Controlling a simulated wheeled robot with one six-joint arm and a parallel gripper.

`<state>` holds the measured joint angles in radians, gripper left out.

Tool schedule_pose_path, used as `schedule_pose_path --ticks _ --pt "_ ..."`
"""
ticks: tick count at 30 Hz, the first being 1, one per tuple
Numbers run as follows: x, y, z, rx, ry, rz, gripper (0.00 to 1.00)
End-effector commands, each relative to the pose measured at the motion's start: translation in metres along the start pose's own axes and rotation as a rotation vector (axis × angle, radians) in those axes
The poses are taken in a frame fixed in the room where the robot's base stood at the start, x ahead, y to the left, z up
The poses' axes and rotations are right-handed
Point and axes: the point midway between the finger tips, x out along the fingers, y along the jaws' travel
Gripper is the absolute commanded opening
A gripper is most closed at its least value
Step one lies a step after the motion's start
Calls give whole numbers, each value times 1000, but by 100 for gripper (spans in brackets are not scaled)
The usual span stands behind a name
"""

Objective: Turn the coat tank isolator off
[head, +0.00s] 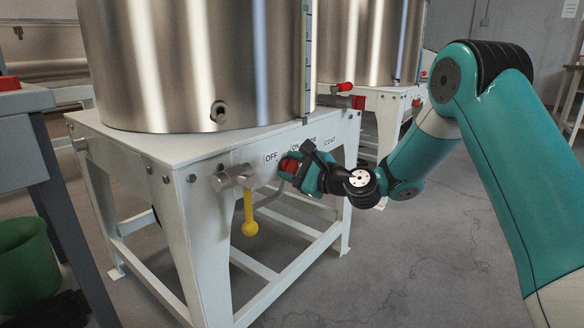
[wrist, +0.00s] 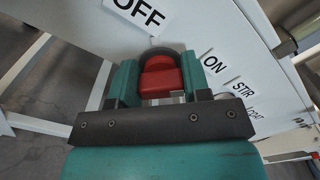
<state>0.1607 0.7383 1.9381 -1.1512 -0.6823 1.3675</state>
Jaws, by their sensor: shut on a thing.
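The isolator is a red rotary knob (wrist: 160,76) on the front panel of the white tank stand, between an OFF label (wrist: 138,12) and an ON label (wrist: 212,63). My gripper (wrist: 158,82) is shut on the red knob, with a teal finger on each side of it. In the head view the red knob (head: 289,165) shows partly, and my gripper (head: 294,168) covers the rest. A COAT label (head: 330,141) sits right of the ON label on the same panel. Which way the knob points is hard to tell.
A steel tank (head: 200,60) stands on the white stand (head: 125,140). A valve with a yellow handle (head: 250,212) hangs left of my gripper. A second tank (head: 368,40) with a red-handled valve (head: 345,87) is behind. A green bucket (head: 25,265) is at far left.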

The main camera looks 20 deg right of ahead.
Motion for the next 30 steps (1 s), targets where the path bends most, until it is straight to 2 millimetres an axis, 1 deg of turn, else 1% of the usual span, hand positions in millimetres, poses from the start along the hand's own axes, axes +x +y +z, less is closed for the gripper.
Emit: schedule_pose_path --ticks 8,30 --pt "0 2 -1 -157 0 2 20" --pt "0 7 -4 -855 -2 1 20"
